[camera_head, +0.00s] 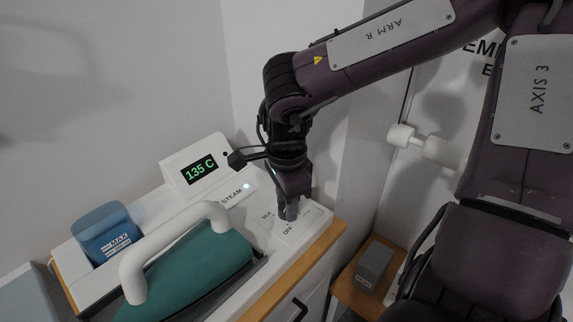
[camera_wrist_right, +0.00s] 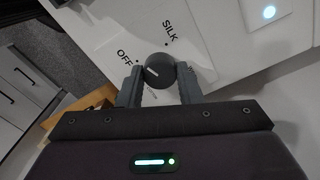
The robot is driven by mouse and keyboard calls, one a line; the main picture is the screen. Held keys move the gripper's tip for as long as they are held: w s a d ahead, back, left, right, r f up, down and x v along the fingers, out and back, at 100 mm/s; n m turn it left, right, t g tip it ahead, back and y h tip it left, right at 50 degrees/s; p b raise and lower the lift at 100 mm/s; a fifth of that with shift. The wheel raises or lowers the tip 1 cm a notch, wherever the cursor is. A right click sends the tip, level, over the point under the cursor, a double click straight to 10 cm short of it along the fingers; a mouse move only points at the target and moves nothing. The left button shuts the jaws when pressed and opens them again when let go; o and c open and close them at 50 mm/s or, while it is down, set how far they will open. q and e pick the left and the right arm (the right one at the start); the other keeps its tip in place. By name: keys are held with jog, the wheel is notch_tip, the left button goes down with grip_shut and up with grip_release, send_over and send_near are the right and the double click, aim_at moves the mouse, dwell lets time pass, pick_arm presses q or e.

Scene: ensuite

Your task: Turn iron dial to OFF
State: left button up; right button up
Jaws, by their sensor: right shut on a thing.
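The iron dial (camera_wrist_right: 158,70) is a dark round knob with a short white line on its face, on a white panel. Its line lies on the left part of the face, slanting toward the OFF side. OFF is printed to the left of the knob and SILK above it; another label at right is mostly hidden by a finger. My right gripper (camera_wrist_right: 160,84) is shut on the dial, one finger on each side. In the head view my right gripper (camera_head: 289,211) points down onto the panel and hides most of the dial. My left gripper is not in view.
The teal iron (camera_head: 195,270) with a white handle lies left of the dial. Behind it stand a display (camera_head: 198,168) reading 135 C and a blue MAX tank (camera_head: 106,232). A grey box (camera_head: 374,266) sits on a wooden ledge at right.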

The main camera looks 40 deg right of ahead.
jog(key=n, duration=0.5)
dwell(0.6)
jog(key=o, duration=1)
jog(key=shift+r, duration=3.9)
